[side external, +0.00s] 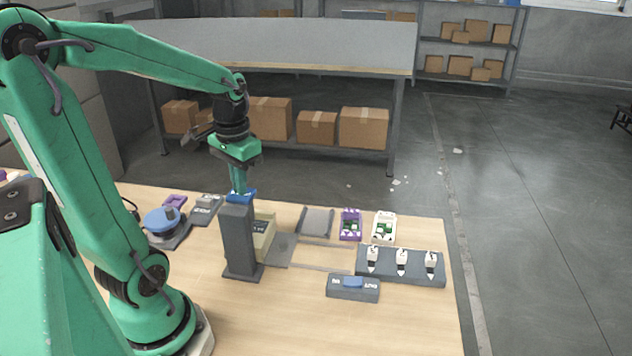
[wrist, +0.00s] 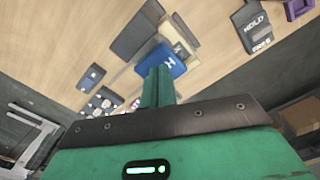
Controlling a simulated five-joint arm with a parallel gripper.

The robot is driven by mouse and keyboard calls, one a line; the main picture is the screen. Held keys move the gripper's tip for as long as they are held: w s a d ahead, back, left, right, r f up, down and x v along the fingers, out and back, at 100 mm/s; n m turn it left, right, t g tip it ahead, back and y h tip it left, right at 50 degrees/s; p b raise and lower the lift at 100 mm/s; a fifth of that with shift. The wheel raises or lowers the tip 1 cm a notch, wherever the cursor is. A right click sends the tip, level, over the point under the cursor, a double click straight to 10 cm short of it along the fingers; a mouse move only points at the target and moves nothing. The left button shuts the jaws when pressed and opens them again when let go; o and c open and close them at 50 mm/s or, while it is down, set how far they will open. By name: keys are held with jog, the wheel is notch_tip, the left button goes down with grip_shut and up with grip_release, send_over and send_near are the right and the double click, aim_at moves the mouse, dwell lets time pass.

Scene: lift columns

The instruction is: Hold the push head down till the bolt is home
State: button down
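The blue push head (side external: 241,196) sits on top of a dark grey upright column (side external: 240,240) on the table. In the wrist view the push head (wrist: 173,66) shows a white letter mark. My gripper (side external: 238,188) points down over it, with its green fingertips at the head's top. In the wrist view my gripper (wrist: 158,72) has its fingers together with nothing seen between them, partly covering the head. I cannot tell whether the tips press on it or stop just above. I cannot make out the bolt in either view.
A grey box marked HOLD (wrist: 256,32) lies near the column. A blue round knob (side external: 163,220) stands left of it. To the right are a grey rack (side external: 400,277) with three white pieces, a blue-topped switch box (side external: 353,298) and small trays. The front right tabletop is clear.

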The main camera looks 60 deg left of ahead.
jog(key=shift+f, duration=1.2)
dwell(5.0)
jog(key=shift+r, duration=0.15)
jog(key=shift+r, duration=3.95)
